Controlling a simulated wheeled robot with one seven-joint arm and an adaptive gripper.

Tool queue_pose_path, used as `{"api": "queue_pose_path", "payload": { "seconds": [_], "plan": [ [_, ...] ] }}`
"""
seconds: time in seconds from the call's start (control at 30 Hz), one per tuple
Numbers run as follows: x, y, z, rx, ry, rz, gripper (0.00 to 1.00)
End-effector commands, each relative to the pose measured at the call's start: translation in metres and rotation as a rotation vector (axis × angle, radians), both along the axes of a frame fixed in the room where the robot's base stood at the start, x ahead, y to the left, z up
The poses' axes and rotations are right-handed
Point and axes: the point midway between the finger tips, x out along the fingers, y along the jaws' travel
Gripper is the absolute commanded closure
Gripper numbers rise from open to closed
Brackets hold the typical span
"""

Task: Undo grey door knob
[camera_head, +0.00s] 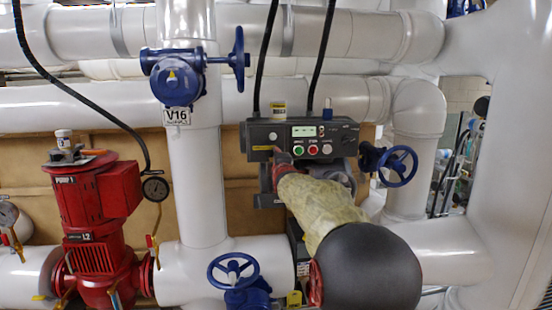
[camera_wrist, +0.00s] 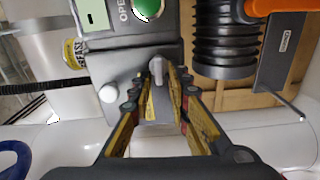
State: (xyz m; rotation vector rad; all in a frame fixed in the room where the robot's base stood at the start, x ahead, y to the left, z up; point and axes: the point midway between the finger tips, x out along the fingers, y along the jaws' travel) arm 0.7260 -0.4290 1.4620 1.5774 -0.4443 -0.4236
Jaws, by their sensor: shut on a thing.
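The grey door knob (camera_wrist: 157,70) is a small upright lever-like piece on the grey control box's face, seen in the wrist view. My gripper (camera_wrist: 160,86) has its yellow and black fingers on either side of it, shut on it. In the head view the grey control box (camera_head: 345,136) hangs among the pipes, and my gripper (camera_head: 277,156) reaches its lower left part. There my fingers and arm hide the knob. I cannot tell whether the knob has turned.
The box carries green and red buttons, a small screen and a white round button (camera_wrist: 108,93). A blue handwheel (camera_head: 398,166) is close on its right. A blue valve (camera_head: 178,80) and red pump (camera_head: 95,215) stand left. Thick white pipes surround the box.

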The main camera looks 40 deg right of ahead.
Motion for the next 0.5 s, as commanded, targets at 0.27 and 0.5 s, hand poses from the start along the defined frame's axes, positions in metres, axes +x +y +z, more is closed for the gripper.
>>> {"api": "queue_pose_path", "payload": {
  "seconds": [0.27,0.5],
  "plan": [
    [0.0001,0.0003,0.0011,0.0,-0.002,0.0,0.74],
    [0.0001,0.0001,0.0005,0.0,-0.001,0.0,0.73]
  ]
}}
